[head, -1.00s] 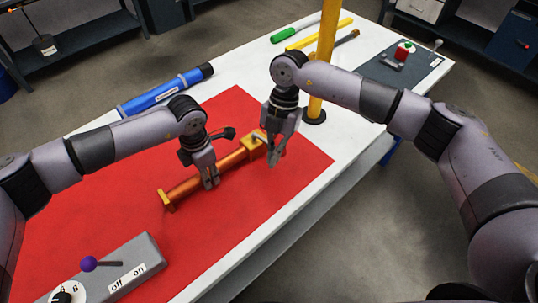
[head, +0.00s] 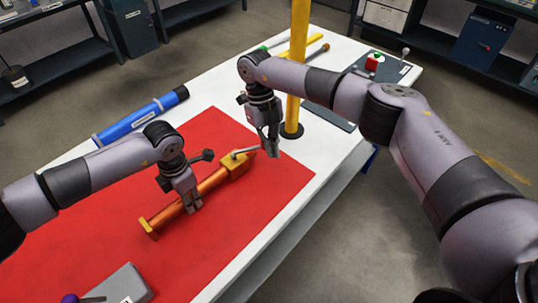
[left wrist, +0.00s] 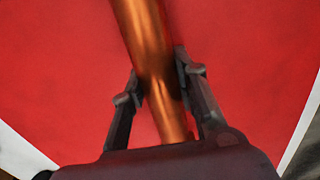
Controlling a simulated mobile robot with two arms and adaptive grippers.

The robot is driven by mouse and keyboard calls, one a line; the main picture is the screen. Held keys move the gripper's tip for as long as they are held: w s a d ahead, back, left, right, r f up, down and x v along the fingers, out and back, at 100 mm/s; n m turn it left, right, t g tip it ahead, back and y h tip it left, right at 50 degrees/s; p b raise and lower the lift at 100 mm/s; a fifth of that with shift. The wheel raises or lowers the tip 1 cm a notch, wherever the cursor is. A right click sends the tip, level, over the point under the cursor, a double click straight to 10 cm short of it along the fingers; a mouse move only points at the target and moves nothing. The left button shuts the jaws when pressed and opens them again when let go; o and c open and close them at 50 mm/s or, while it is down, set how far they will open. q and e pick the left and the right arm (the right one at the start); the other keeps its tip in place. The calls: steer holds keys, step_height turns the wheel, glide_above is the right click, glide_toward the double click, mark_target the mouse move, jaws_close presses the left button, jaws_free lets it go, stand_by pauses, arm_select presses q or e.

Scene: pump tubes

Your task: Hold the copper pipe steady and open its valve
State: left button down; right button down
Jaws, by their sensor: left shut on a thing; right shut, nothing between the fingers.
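The copper pipe (head: 214,182) lies diagonally on the red mat, with a yellow end at the lower left and a yellow valve block (head: 235,165) at the upper right. A grey valve lever (head: 245,152) sits over the block and points right. My left gripper (head: 191,205) is shut around the middle of the pipe. In the left wrist view the copper pipe (left wrist: 150,50) runs between both fingers of my left gripper (left wrist: 160,88). My right gripper (head: 272,150) is shut and empty, just right of the lever's end; whether they touch is unclear.
The red mat (head: 250,215) covers much of the white table (head: 325,160). A yellow post (head: 297,70) stands behind my right gripper. A blue cylinder (head: 140,118) lies at the back left. A grey switch box (head: 120,285) is at the front.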

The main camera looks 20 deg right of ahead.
steer(key=shift+w+d+n+h, duration=0.15)
steer(key=shift+w+n+h, duration=0.25)
steer(key=shift+w+n, duration=0.7)
steer(key=shift+s, duration=0.1)
steer(key=shift+s+a, duration=0.15)
steer(key=shift+a, duration=0.75)
steer(key=shift+d, duration=0.1)
steer(key=shift+s+d+f, duration=0.15)
steer(key=shift+s, duration=0.2)
steer(key=s, duration=0.1)
steer(key=d, duration=0.1)
steer(key=s, duration=0.1)
steer(key=shift+s+d+f, duration=0.2)
steer(key=shift+s+f, duration=0.1)
steer(key=shift+s, duration=0.05)
steer(key=v, duration=1)
steer(key=shift+s, duration=0.15)
